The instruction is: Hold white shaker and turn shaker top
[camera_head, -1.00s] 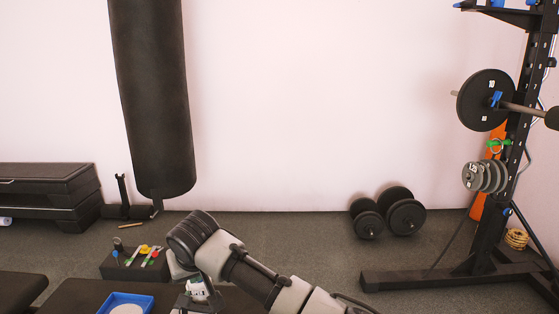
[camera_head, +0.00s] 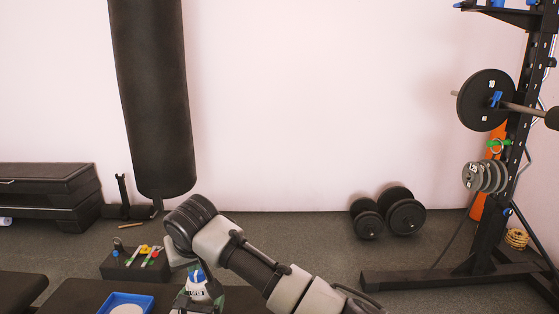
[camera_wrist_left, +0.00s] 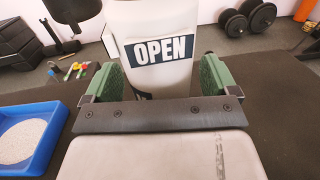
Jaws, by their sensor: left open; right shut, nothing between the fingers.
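The white shaker (camera_head: 198,288) stands on the dark table at the bottom of the head view, and its blue top (camera_head: 197,275) shows. In the left wrist view the shaker (camera_wrist_left: 150,20) is upright and large, with a dark "OPEN" label; its top is out of that picture. My left gripper (camera_wrist_left: 153,85) is open, with its green-padded fingers on both sides of the shaker. In the head view my left gripper (camera_head: 195,305) is at the shaker's lower part, partly cut off. My right gripper (camera_head: 180,262) is shut and empty, just left of the shaker's top; its tips are hard to make out.
A blue tray (camera_head: 148,300) with a pale round content lies left of the shaker. A dark block with several coloured tools (camera_head: 135,262) stands behind it. A punching bag (camera_head: 152,100), dumbbells (camera_head: 402,214) and a weight rack (camera_head: 510,170) are farther back.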

